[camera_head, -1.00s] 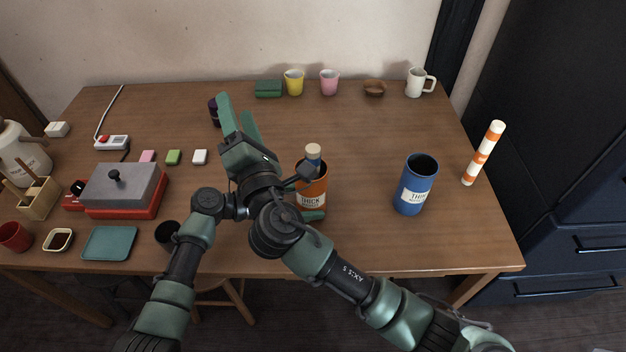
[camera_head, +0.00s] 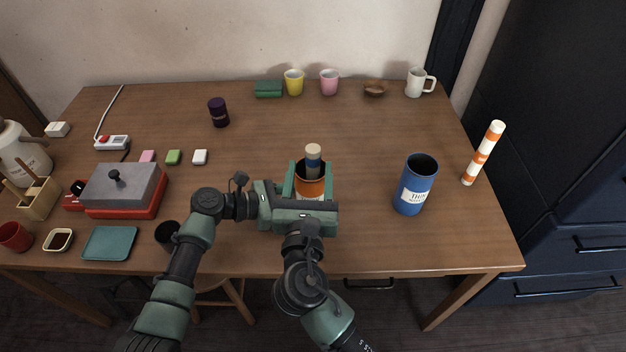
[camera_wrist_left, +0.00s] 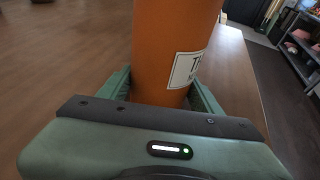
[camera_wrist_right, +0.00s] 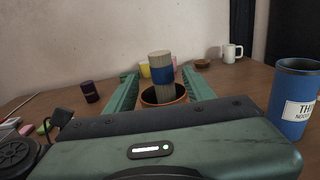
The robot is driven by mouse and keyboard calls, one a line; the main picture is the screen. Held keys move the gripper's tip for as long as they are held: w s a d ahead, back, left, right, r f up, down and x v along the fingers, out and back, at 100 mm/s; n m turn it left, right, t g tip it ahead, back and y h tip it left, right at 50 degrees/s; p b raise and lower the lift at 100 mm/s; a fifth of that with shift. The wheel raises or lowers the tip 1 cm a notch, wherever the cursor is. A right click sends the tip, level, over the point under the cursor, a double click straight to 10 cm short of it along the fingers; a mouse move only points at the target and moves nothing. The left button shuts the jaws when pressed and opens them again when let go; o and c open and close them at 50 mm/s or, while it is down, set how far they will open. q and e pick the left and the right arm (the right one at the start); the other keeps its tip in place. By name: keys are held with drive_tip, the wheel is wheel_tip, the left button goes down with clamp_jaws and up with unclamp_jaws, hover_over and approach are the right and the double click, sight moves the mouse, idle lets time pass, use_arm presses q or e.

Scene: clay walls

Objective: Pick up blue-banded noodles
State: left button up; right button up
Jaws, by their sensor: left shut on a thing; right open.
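The blue-banded noodles (camera_head: 313,160) are a pale bundle with a blue band, standing in the orange canister (camera_head: 311,188). My left gripper (camera_wrist_left: 165,92) is shut on the canister's side; the head view mostly hides it behind my right gripper. My right gripper (camera_head: 309,168) is open, its fingers on either side of the canister's upper part. In the right wrist view, the noodles (camera_wrist_right: 161,66) rise between the open fingers, apart from both, above the canister rim (camera_wrist_right: 160,104). The bundle's lower end is hidden inside the canister.
A blue canister (camera_head: 415,186) stands to the right, with an orange-and-white banded stick (camera_head: 483,153) beyond it. A dark purple jar (camera_head: 218,112) stands at back left. Cups and a bowl (camera_head: 374,88) line the back.

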sight(314, 149)
drive_tip(key=w, duration=0.4)
drive_tip(key=w+d, duration=0.1)
drive_tip(key=w, duration=0.2)
drive_tip(key=shift+w+f, duration=0.1)
drive_tip(key=shift+f, duration=0.05)
clamp_jaws()
idle(1.2)
